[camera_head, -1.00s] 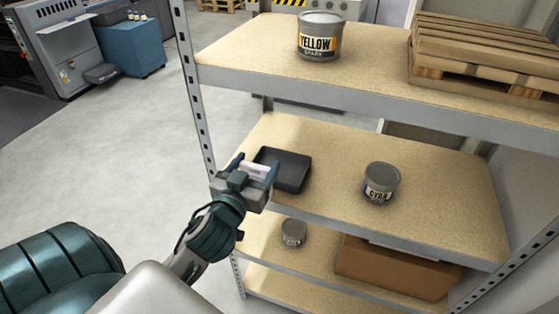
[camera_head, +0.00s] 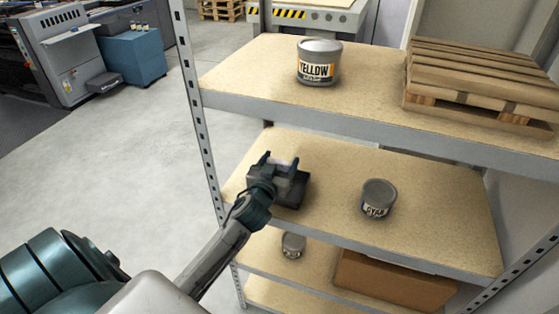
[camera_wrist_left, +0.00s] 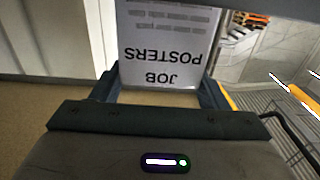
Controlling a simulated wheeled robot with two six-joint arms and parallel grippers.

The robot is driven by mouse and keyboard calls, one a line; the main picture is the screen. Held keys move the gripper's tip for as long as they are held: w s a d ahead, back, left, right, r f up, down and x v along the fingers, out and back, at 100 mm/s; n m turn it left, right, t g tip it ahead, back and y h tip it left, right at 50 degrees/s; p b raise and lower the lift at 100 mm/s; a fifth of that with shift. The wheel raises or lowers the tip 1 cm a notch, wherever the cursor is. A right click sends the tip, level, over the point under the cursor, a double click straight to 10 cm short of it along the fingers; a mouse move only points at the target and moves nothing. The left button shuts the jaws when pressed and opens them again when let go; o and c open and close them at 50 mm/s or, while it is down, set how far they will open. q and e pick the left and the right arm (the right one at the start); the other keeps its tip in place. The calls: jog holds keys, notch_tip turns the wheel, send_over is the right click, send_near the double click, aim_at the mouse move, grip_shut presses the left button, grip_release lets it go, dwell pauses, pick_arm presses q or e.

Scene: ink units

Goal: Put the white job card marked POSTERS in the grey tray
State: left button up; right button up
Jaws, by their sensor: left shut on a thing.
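The white job card (camera_wrist_left: 165,45) is between the fingers of my left gripper in the left wrist view, and the words JOB and POSTERS read upside down. In the head view only a pale bit of the card (camera_head: 281,162) shows at the fingertips. My left gripper (camera_head: 280,164) is shut on it, above the dark grey tray (camera_head: 291,201) on the middle shelf. The gripper hides much of the tray. I cannot tell how high the card is above the tray floor. My right gripper is not in view.
On the middle shelf (camera_head: 430,225), a CYAN tin (camera_head: 378,198) stands right of the tray. The upper shelf holds a YELLOW tin (camera_head: 319,62) and a wooden pallet (camera_head: 480,80). Below are a small grey tin (camera_head: 293,245) and a cardboard box (camera_head: 395,280). A perforated post (camera_head: 203,140) stands at left.

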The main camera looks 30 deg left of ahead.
pick_arm(q)
jog(key=shift+f, duration=0.15)
jog(key=shift+f, duration=0.15)
jog(key=o, duration=1)
jog(key=shift+c, duration=0.2)
jog(key=shift+r, duration=0.25)
jog(key=b+v, duration=0.4)
jog(key=v, duration=0.8)
jog(key=shift+f, duration=0.15)
